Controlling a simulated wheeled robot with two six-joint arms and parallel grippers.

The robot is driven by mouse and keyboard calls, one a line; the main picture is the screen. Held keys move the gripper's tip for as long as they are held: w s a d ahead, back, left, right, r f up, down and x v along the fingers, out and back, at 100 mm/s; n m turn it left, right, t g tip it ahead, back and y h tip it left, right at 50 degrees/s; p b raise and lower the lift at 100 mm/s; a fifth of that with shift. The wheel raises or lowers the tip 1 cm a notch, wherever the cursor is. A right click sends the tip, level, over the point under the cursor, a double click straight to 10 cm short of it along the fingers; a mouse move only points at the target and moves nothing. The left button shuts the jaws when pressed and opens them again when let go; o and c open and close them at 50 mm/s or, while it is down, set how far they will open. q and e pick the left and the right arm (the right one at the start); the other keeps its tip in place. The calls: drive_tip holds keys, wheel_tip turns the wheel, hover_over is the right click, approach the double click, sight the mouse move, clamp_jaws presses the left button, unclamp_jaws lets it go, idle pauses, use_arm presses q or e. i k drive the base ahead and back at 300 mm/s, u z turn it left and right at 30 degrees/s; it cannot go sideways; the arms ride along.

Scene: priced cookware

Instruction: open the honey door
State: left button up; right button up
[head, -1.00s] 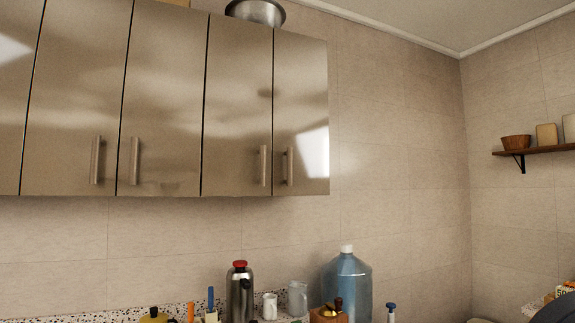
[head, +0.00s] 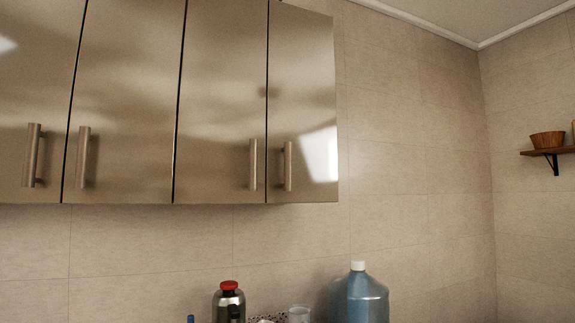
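Glossy honey-brown wall cabinet doors hang side by side across the upper left of the head view, all shut. Each has a vertical bar handle near its lower edge. The rightmost door (head: 302,85) has its handle (head: 288,166) on its left side. The door beside it (head: 220,85) has its handle (head: 253,164) on its right side. Farther left are another door (head: 125,85) with a handle (head: 84,158) and a door (head: 30,85) with a handle (head: 33,155). I cannot tell which one is the honey door. Neither of my grippers is in view.
Below the cabinets, a blue water jug (head: 360,300), a red-capped flask (head: 229,303) and a glass mug (head: 299,314) stand along the bottom edge. A wall shelf (head: 548,152) with a wooden bowl (head: 547,140) is at the right. Bare wall lies between.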

sight(220, 146)
drive_tip(key=u, duration=0.15)
drive_tip(key=i, duration=0.9)
drive_tip(key=u, duration=0.5)
